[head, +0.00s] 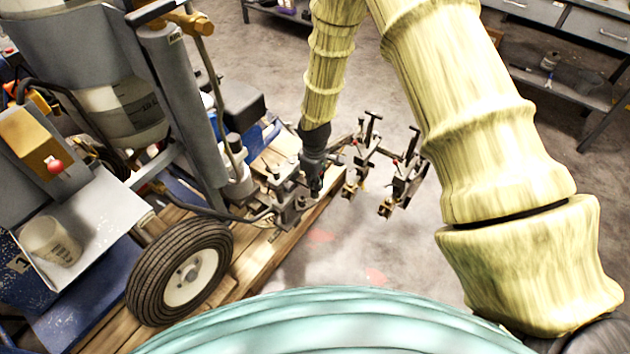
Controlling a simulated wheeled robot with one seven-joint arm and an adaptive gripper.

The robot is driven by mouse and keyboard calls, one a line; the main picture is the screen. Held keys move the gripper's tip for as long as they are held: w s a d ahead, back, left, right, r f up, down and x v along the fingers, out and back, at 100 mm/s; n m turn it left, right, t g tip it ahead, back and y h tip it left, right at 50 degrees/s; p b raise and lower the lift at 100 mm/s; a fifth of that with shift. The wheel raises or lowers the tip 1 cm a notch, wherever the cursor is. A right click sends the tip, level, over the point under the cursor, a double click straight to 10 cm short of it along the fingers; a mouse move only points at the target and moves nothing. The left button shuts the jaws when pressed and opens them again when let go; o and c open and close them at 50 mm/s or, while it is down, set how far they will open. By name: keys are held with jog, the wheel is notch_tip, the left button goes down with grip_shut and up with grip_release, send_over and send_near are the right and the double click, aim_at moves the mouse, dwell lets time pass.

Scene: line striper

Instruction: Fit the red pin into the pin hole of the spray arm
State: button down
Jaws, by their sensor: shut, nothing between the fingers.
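The spray arm (398,182) is the dark metal bar assembly with T-handles and small brackets, right of the picture's middle beside the striper's frame. My gripper (315,188) is dark, points down and appears shut and empty. It is at the left end of the spray arm, close to the metal clamp parts (290,200). I cannot tell whether it touches them. I cannot make out the red pin for certain; small reddish specks show on the spray arm. The pin hole is too small to see or hidden.
The line striper's wheel (180,272) and a wooden pallet (262,262) are at left. A white bucket (50,242) sits on the striper's tray. A red knob (55,166) shows at far left. Shelving (560,85) stands at upper right. The floor (400,245) right of the pallet is clear.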

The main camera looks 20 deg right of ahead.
jog(key=shift+r, duration=0.15)
jog(key=shift+r+p, duration=0.35)
jog(key=shift+p, duration=0.1)
jog(key=shift+r, duration=0.1)
jog(key=c, duration=1.2)
grip_release()
jog(key=shift+c, duration=0.2)
jog(key=shift+r+p, duration=2.6)
jog(key=shift+r, duration=0.9)
jog(key=shift+r, duration=0.1)
